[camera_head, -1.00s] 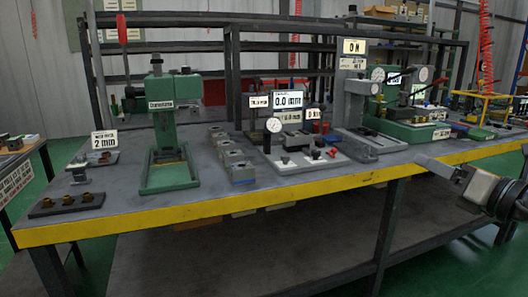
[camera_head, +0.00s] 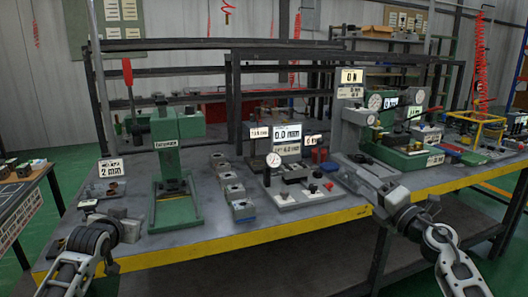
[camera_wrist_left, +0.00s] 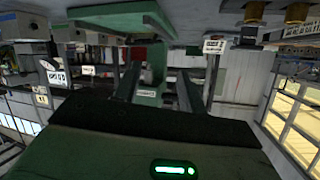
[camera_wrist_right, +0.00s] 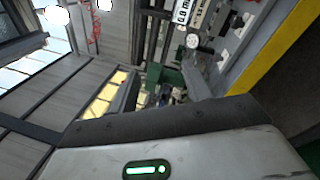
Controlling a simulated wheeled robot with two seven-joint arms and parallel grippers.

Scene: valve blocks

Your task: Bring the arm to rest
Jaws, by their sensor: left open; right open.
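My left arm comes in at the lower left in the head view; its fingers are hard to make out there. In the left wrist view my left gripper (camera_wrist_left: 158,85) is open and empty, with the green press (camera_wrist_left: 150,75) beyond it, upside down. My right gripper (camera_head: 352,176) reaches over the bench's front edge in the head view, right of the white gauge plate (camera_head: 300,198). Its fingers stand apart and empty in the right wrist view (camera_wrist_right: 160,88). A row of grey valve blocks (camera_head: 242,208) sits right of the green press (camera_head: 178,205).
The bench (camera_head: 270,233) has a yellow front edge. My left arm partly hides a dark strip with brass parts at the bench's left end. A grey-and-green gauge machine (camera_head: 395,155) stands behind my right gripper. A dark rack rises behind the bench. Green floor shows in front.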

